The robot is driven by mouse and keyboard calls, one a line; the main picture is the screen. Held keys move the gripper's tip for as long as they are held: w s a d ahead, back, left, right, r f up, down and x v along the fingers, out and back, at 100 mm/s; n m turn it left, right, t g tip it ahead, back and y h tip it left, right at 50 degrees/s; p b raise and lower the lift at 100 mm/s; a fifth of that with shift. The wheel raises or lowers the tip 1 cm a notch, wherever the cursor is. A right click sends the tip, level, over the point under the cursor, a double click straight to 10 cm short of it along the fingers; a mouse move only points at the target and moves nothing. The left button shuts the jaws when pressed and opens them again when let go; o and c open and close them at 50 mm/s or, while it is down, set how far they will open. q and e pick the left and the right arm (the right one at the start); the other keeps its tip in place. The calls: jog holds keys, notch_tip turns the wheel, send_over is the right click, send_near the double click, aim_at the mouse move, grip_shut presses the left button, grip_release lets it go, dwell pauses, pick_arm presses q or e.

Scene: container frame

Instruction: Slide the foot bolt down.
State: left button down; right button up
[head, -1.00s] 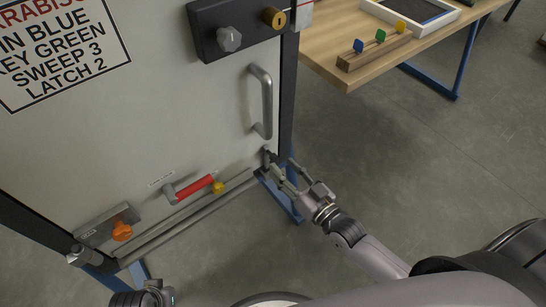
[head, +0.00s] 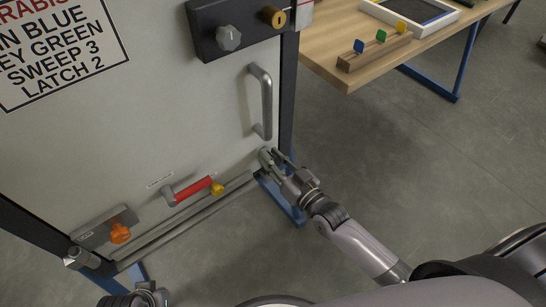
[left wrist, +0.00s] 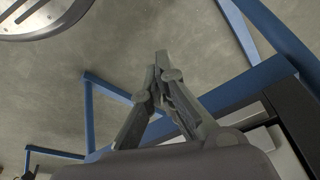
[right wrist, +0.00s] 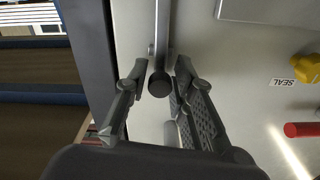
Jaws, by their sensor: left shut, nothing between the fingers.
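The foot bolt (right wrist: 160,40) is a grey rod with a dark round knob, low on the pale door (head: 150,90) near its right edge. In the head view my right gripper (head: 271,157) is at the bolt and largely hides it. In the right wrist view this gripper (right wrist: 161,68) is open, one finger on each side of the knob, with small gaps showing. My left gripper (left wrist: 157,75) is shut and empty. Its fingertips are together over the floor in the left wrist view. In the head view the left arm shows only at the lower left edge.
Above the bolt is a grey pull handle (head: 264,102). Left of it are a yellow knob (head: 217,189), a red lever (head: 192,191) and an orange knob (head: 120,233). Blue frame feet (head: 283,205) stand below. A wooden table (head: 345,72) is at right; the floor between is clear.

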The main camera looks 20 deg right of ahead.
grip_shut()
dwell(0.4)
